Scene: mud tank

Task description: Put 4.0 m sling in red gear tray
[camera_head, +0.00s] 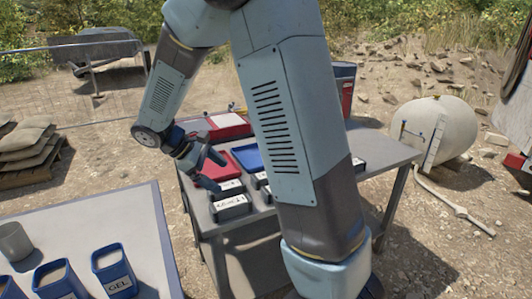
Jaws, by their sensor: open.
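A small grey block with a white label (232,206) lies at the near left edge of the grey table. Its label seems to read 4.0 m, but the print is small. My gripper (215,176) is open and empty. It hangs over the table's left side, above and slightly behind the labelled block, with its fingers toward the right.
More labelled grey blocks (229,188) lie close by, some hidden by my arm. A blue tray (247,158) is beside the red one. A red-and-white item (227,122) lies behind. Blue bins (113,270) stand on another table at front left.

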